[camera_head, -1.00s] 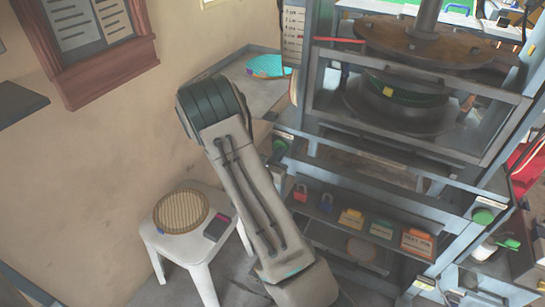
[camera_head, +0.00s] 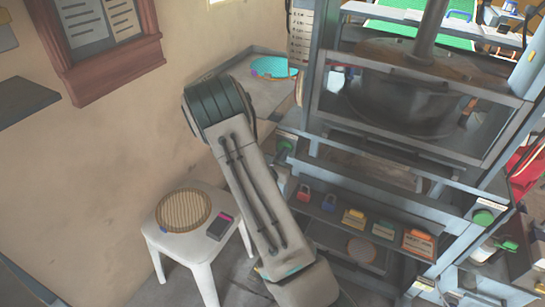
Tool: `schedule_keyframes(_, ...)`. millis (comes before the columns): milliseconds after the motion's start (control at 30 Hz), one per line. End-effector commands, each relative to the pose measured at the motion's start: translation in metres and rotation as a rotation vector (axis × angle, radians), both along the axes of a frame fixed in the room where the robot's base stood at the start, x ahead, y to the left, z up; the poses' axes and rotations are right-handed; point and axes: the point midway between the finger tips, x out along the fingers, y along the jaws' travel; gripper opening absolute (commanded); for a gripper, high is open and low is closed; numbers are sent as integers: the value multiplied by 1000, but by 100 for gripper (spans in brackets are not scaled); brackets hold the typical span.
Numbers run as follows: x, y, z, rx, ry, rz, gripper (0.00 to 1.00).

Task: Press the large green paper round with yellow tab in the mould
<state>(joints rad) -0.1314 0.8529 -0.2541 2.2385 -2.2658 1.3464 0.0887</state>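The press stands at the upper right, with its steel frame (camera_head: 410,152) and a vertical ram rod (camera_head: 430,30). The ram's wide upper plate (camera_head: 405,60) is low, over a dark round mould body (camera_head: 405,105). These show dimly behind a framed front guard (camera_head: 318,88). The large green paper round and its yellow tab are not visible now; the lowered plate and guard cover that spot. My arm crosses the middle of the view. My gripper is out of view, so its state does not show.
A white stool (camera_head: 188,258) at the lower left carries a woven round (camera_head: 183,210) and a small dark device (camera_head: 220,226). A turquoise round (camera_head: 272,67) lies on a grey side shelf. Padlocks and small boxes line the press's lower shelf (camera_head: 400,215). A green button (camera_head: 482,217) is at right.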

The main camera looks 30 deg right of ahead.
Motion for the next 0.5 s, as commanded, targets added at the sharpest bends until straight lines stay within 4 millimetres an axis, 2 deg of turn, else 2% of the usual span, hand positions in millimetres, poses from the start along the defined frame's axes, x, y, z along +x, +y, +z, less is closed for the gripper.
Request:
schedule_keyframes(33, 2, -10, 6, -9, -15, -13, 0)
schedule_keyframes(267, -4, -5, 6, -7, -14, -18, 0)
schedule_keyframes(367, -11, 12, 7, -11, -10, -19, 0)
schedule_keyframes(500, -25, 58, 11, -29, -6, -5, 0)
